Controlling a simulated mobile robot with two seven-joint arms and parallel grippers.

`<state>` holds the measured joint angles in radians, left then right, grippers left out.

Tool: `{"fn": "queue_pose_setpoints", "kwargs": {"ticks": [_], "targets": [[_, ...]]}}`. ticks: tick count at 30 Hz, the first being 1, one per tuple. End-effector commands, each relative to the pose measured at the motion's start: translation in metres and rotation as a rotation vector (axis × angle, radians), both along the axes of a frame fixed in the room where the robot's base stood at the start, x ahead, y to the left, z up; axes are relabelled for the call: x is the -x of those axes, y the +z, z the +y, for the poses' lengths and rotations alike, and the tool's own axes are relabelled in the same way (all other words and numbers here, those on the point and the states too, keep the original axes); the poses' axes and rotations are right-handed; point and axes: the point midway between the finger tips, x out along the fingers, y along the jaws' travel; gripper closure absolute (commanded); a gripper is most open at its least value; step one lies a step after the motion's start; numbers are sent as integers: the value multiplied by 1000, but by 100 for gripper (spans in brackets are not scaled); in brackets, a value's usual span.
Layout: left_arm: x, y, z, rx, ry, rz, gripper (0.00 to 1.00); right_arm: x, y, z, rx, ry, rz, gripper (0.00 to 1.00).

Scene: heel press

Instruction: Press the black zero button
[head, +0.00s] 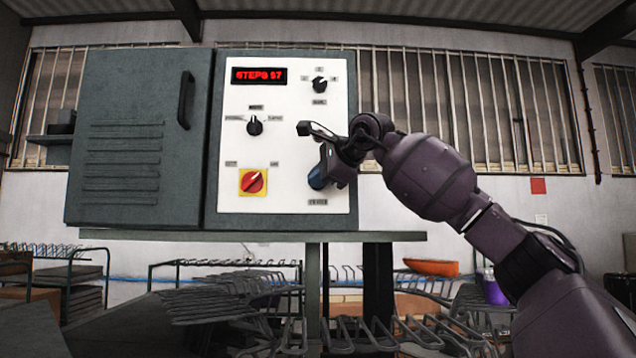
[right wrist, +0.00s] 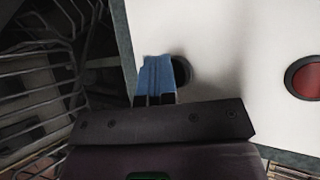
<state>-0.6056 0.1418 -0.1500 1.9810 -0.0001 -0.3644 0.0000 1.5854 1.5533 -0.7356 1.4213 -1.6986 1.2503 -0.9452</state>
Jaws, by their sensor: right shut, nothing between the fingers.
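My right gripper (head: 320,178) is in front of the lower right of the white control panel (head: 290,185), with its blue fingertips toward the panel face. In the right wrist view the blue fingers (right wrist: 157,75) are together and empty. Just right of them, and partly behind them, is a dark round button (right wrist: 182,70) on the white panel, likely the black zero button. I cannot tell whether the fingertips touch it. In the head view the gripper hides this spot; a small label (head: 318,202) shows below. My left gripper is not in view.
A red round button (right wrist: 305,78) is at the right in the wrist view. The panel also carries a red display (head: 259,75), a selector knob (head: 254,125), another knob (head: 319,85) and a red-yellow switch (head: 253,181). Wire racks (head: 235,300) stand below.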

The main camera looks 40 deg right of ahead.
Motion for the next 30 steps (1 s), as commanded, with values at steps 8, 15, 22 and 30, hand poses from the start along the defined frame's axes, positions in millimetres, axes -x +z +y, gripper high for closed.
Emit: {"fn": "queue_pose_setpoints", "kwargs": {"ticks": [8, 15, 22, 30], "targets": [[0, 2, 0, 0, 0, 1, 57, -2, 0, -2, 0, -1, 0, 100], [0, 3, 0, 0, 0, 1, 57, -3, 0, -3, 0, -1, 0, 100], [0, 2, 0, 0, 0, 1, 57, -2, -1, -3, 1, -2, 1, 100], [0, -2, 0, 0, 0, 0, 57, 6, -2, 4, 0, -1, 0, 100]]}}
